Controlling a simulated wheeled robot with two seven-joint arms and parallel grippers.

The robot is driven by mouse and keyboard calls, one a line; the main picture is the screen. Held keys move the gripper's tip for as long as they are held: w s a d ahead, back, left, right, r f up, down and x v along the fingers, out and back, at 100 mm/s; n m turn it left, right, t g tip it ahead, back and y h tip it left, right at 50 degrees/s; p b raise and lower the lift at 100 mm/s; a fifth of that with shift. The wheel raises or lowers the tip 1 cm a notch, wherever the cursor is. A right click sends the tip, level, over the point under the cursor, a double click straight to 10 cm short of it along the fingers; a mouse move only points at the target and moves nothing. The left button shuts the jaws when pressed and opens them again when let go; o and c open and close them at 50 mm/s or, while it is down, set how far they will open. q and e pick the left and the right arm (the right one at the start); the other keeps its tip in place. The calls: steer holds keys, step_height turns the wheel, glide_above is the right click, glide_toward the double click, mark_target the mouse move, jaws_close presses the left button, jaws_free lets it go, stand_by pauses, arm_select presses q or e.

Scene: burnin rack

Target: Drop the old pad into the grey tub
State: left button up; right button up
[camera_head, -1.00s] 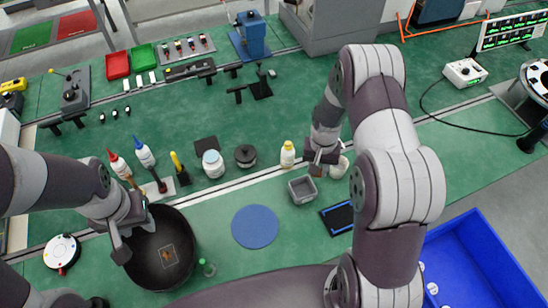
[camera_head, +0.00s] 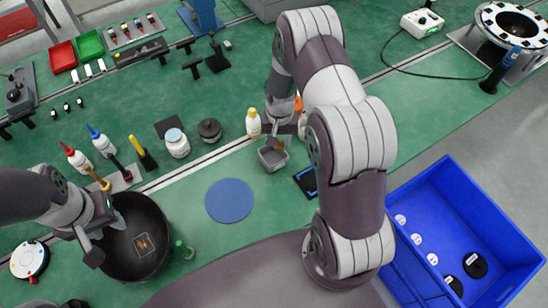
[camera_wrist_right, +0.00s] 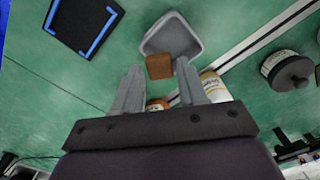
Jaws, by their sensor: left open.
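The old pad, a small brown block (camera_wrist_right: 160,66), shows between the fingertips of my right gripper (camera_wrist_right: 158,76) in the right wrist view. The fingers appear to touch it on both sides. The grey tub (camera_wrist_right: 150,42) is a small open square tray just beyond the pad, whose upper edge overlaps the tub's near rim in that view. My left gripper (camera_head: 93,243) is open and empty at the left rim of the black bowl.
The black bowl (camera_head: 115,262) has a small brown piece inside. A yellow-capped bottle (camera_head: 253,124) and an orange-capped bottle (camera_head: 298,104) stand close to my right gripper. A blue disc (camera_head: 229,200) and a blue-edged black tray (camera_head: 306,181) lie near the tub. A blue bin (camera_head: 440,175) is at the right.

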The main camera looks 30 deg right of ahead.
steer(key=shift+o, duration=0.9)
steer(key=shift+w+f, duration=0.1)
steer(key=shift+w, duration=0.05)
step_height(320, 180, up, 13)
steer(key=b, duration=0.2)
steer(key=shift+f+b, duration=0.15)
steer(key=shift+b, duration=0.15)
